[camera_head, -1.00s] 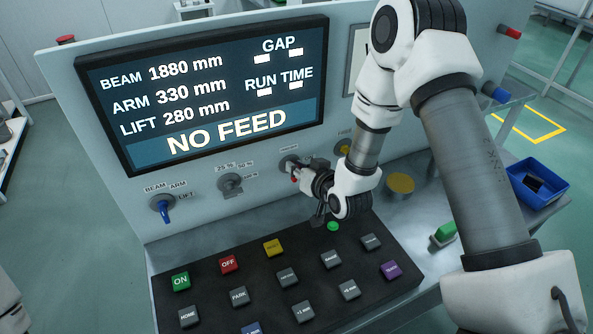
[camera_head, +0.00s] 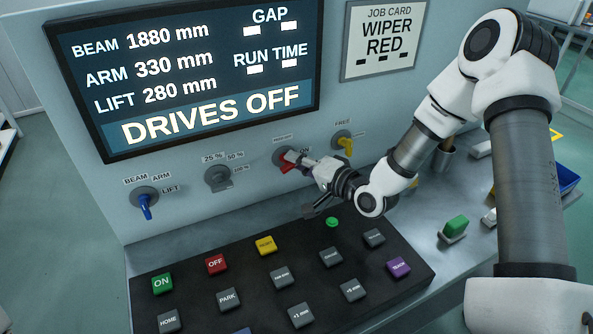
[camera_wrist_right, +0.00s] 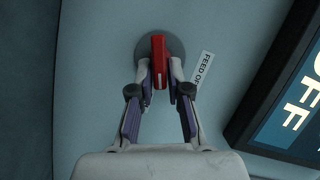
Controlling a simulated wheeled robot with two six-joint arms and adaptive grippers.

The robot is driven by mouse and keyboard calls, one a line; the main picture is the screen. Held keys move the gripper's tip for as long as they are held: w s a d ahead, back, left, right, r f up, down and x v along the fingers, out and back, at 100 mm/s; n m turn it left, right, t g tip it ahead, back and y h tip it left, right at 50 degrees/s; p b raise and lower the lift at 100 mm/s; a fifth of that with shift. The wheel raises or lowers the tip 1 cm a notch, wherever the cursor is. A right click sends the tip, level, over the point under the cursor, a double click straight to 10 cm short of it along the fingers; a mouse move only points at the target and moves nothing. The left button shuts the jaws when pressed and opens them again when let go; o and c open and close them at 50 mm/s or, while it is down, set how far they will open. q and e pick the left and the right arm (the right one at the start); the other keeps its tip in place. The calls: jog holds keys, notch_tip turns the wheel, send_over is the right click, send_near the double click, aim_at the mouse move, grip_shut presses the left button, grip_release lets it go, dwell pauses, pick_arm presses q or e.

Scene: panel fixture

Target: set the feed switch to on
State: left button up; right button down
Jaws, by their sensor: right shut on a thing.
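The feed switch (camera_head: 286,165) is a red handle on a round grey base, on the upright panel below the screen. My right gripper (camera_head: 297,160) is at it, coming from the right, and hides part of the handle and base. In the right wrist view the red handle (camera_wrist_right: 159,62) lies between the two fingertips (camera_wrist_right: 160,85), which are shut on it. A "FEED OFF" label (camera_wrist_right: 202,70) is beside the base; in the head view an "ON" mark (camera_head: 305,150) shows right of the switch. The screen (camera_head: 200,80) reads "DRIVES OFF". My left gripper is out of view.
A blue selector (camera_head: 145,205), a grey one (camera_head: 220,178) and a yellow one (camera_head: 346,144) share the panel. A dark keypad (camera_head: 200,290) with several coloured buttons lies below my right wrist. A green block (camera_head: 456,226) sits on the ledge at right.

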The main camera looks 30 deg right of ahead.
jog(key=shift+f+m+t+y+b, duration=0.3)
jog(key=shift+f+m+t+b, duration=0.15)
jog(key=shift+m+b, duration=0.65)
jog(key=shift+m+t+b, duration=0.25)
jog(key=shift+m+b, duration=0.45)
jog(key=shift+b, duration=0.2)
jog(key=shift+r, duration=0.1)
jog(key=c, duration=1.2)
grip_release()
jog(key=shift+w, duration=0.1)
jog(key=v, duration=0.7)
jog(key=shift+s+d, duration=0.15)
jog(key=shift+s, duration=0.1)
